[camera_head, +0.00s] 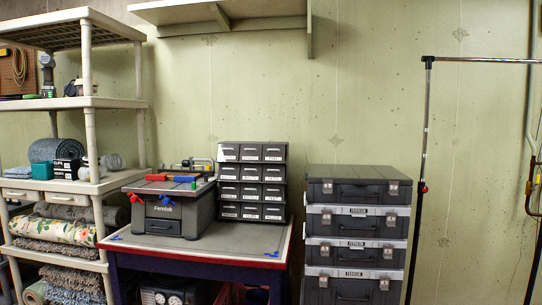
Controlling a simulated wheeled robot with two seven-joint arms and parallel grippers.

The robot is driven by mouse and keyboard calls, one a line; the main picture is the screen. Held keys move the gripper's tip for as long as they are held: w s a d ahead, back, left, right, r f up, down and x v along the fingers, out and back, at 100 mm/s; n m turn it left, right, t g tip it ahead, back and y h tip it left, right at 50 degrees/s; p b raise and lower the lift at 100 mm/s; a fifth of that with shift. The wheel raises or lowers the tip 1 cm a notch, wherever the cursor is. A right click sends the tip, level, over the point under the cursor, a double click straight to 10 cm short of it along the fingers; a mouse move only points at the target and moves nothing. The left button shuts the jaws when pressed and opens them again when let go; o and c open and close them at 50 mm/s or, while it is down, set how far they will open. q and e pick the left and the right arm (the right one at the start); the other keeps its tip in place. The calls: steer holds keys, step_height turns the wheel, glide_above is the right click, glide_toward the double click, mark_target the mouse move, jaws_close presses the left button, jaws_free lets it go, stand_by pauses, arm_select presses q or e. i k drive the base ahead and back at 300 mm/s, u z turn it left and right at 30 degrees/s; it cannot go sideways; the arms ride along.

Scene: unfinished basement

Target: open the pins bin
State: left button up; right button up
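A dark grey cabinet of small labelled bins (280,171) stands at the back right of the workbench. It has several rows of bins in three columns, each with a white label on its front. The labels are too small to read, so I cannot tell which one is the pins bin. All the bin fronts look flush and shut. The workbench (250,242) has a grey top with a dark blue and red frame. Neither of my grippers is in view.
Stacked grey toolboxes (356,225) stand right of the bench. A cream shelf (93,150) holds rugs and supplies at left. The bench top before the cabinet is mostly clear.

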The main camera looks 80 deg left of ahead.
mark_target(270, 151)
steer(key=u, duration=2.4)
steer(key=i, duration=1.05)
